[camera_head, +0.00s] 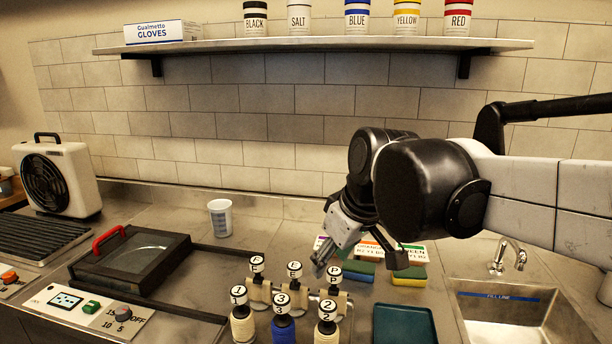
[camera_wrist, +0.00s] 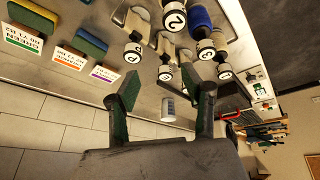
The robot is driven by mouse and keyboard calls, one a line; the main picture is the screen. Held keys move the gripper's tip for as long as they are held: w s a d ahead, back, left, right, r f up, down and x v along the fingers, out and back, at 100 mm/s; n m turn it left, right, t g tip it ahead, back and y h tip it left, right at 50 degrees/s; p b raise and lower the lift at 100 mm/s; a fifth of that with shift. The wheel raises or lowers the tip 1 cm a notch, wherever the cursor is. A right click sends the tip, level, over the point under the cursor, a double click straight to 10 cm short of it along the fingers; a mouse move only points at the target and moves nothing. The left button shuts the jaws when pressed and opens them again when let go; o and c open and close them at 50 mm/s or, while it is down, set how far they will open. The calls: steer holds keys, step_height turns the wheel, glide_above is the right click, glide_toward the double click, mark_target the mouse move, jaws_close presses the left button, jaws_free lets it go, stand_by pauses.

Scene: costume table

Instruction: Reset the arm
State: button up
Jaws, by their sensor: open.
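My gripper (camera_head: 327,262) hangs above the counter, just behind the group of labelled bottles, at the end of my arm coming in from the right. In the wrist view my gripper (camera_wrist: 166,88) has its two fingers well apart with nothing between them. Bottles with round caps marked 1, 3 and 2 stand in front, with bottle 3 (camera_head: 283,328) blue and bottle 2 (camera_head: 327,334) pale. Whether a finger touches any bottle cannot be told.
A white cup (camera_head: 220,218) stands at mid-counter. A lidded black tray (camera_head: 130,262) with a red handle lies left, near a fan heater (camera_head: 58,178). Sponges (camera_head: 409,276), a dark green tray (camera_head: 404,326) and a sink (camera_head: 520,322) are right. A shelf (camera_head: 320,44) holds jars above.

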steer(key=s+d+f+m+t+h, duration=0.1)
steer(key=s+d+f+m, duration=0.3)
steer(key=s+d, duration=0.2)
steer(key=s+d+f+m+t+h, duration=0.1)
steer(key=s+d+f+m, duration=0.3)
steer(key=s+d, duration=0.3)
steer(key=shift+s+d+f+m+t+h, duration=0.35)
steer(key=shift+d+f, duration=0.2)
steer(key=shift+d, duration=0.65)
